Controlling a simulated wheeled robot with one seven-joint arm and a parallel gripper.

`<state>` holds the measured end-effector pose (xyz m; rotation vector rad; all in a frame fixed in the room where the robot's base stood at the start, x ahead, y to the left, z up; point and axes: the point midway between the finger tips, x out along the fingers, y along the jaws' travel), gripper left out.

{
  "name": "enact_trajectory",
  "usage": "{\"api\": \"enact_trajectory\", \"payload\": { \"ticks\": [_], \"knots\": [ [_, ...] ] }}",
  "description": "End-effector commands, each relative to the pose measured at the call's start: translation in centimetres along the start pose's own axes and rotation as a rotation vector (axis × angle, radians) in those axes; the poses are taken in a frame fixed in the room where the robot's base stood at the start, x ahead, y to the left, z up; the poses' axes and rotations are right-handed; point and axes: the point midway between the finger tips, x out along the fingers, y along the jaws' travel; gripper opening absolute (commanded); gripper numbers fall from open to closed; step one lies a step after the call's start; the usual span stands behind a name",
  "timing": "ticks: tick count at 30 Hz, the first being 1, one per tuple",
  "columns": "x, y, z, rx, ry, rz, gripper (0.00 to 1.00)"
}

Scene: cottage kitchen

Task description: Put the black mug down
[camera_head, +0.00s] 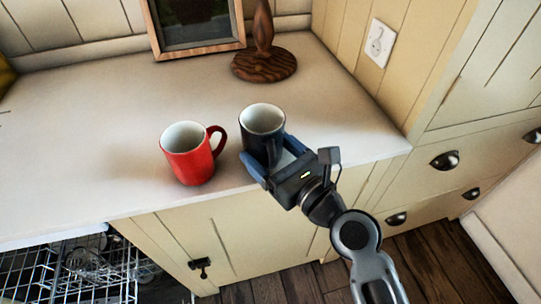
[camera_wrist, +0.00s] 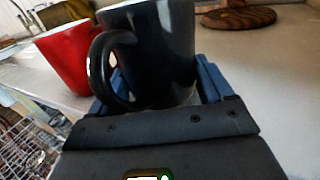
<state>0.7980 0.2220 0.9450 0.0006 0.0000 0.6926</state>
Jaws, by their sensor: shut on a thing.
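The black mug (camera_head: 262,122) has a white inside and is upright at the front part of the pale countertop (camera_head: 330,120). My gripper (camera_head: 268,158) is shut on it, with its blue fingers on either side of the mug. In the wrist view the mug (camera_wrist: 165,50) fills the upper middle, its handle (camera_wrist: 103,70) facing left and toward the camera. My gripper (camera_wrist: 160,90) has a finger on each side of it. The mug's base is mostly hidden by the gripper, so I cannot tell whether it touches the counter.
A red mug (camera_head: 190,155) stands close on the left, its handle toward the black mug; it also shows in the wrist view (camera_wrist: 66,55). Behind are a round wooden base (camera_head: 264,66) and a picture frame (camera_head: 197,50). An open dishwasher rack (camera_head: 75,270) is below left. The counter's right side is clear.

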Motion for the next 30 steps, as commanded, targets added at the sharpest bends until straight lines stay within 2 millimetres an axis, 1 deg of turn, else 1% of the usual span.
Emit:
{"api": "enact_trajectory", "payload": {
  "ticks": [1, 2, 11, 24, 27, 28, 30],
  "knots": [
    [0.0, 0.0, -0.6, 0.0, -0.002, -0.001, 0.31],
    [0.0, 0.0, -0.7, 0.0, -0.002, -0.001, 0.31],
    [0.0, -0.1, -0.7, -0.001, -0.003, -0.002, 0.31],
    [-0.1, 0.0, -2.4, 0.003, 0.005, 0.0, 0.31],
    [-0.1, 0.0, -2.5, 0.004, 0.008, 0.001, 0.31],
    [-0.1, 0.0, -2.6, 0.004, 0.01, 0.001, 0.83],
    [-0.2, 0.0, -2.7, 0.005, 0.011, 0.002, 0.9]
  ]
}}
